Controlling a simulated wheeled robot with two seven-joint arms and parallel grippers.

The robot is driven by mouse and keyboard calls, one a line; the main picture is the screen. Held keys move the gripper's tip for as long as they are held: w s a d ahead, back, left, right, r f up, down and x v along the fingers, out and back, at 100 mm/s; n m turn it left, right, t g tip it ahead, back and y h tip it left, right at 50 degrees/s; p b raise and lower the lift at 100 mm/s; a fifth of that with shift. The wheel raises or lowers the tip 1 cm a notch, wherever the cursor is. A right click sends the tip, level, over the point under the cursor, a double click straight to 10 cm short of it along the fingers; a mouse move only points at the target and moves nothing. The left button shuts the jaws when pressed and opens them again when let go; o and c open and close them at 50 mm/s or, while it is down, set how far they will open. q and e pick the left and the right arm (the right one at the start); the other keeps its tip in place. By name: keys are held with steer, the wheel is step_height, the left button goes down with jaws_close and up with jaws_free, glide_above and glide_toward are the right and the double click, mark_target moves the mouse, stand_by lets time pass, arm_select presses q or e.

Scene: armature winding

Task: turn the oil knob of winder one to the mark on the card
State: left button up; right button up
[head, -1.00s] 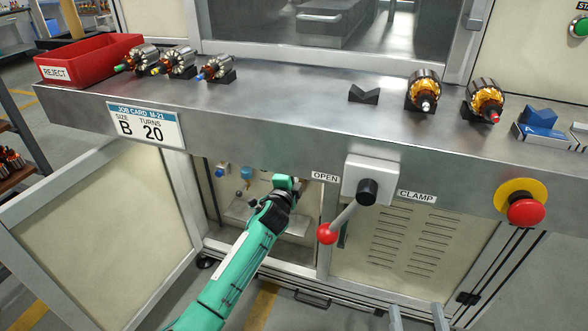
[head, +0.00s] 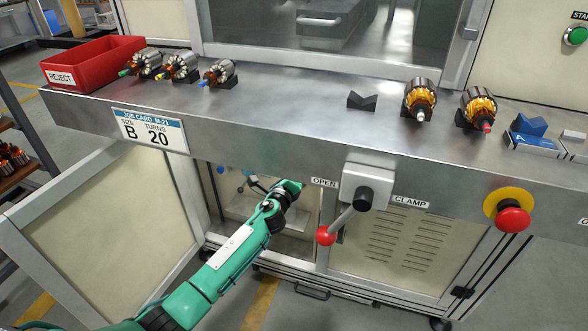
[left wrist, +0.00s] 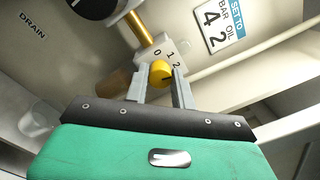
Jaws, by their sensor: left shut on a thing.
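The yellow oil knob (left wrist: 160,71) sits on a pale plate marked 0, 1 and 2 in the left wrist view. A dark mark on its face points toward the lower right, roughly on the 2 side. My left gripper (left wrist: 159,78) is shut on the knob, one grey finger on each side. The set-to card (left wrist: 218,28) at the upper right reads BAR 4, OIL 2. In the head view, my left gripper (head: 290,187) reaches into the open lower cabinet, where the knob is hidden. My right gripper is out of view.
The open cabinet door (head: 105,225) stands left of my arm. The clamp lever's red ball (head: 326,235) hangs close to its right. The bench edge (head: 250,147) runs above. A brass pipe (left wrist: 140,28) and a DRAIN label (left wrist: 32,26) are near the knob.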

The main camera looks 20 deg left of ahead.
arm_select(q)
steer(key=shift+m, duration=0.7)
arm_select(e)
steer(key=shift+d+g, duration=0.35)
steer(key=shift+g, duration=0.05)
arm_select(q)
steer(key=shift+f, duration=0.1)
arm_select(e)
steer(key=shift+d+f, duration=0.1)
arm_select(q)
steer(key=o, duration=1)
steer(key=s+p, duration=0.2)
steer(key=s, duration=1.1)
steer(key=shift+s+a+f, duration=0.15)
steer(key=shift+s+a, duration=0.1)
steer(key=shift+s, duration=0.15)
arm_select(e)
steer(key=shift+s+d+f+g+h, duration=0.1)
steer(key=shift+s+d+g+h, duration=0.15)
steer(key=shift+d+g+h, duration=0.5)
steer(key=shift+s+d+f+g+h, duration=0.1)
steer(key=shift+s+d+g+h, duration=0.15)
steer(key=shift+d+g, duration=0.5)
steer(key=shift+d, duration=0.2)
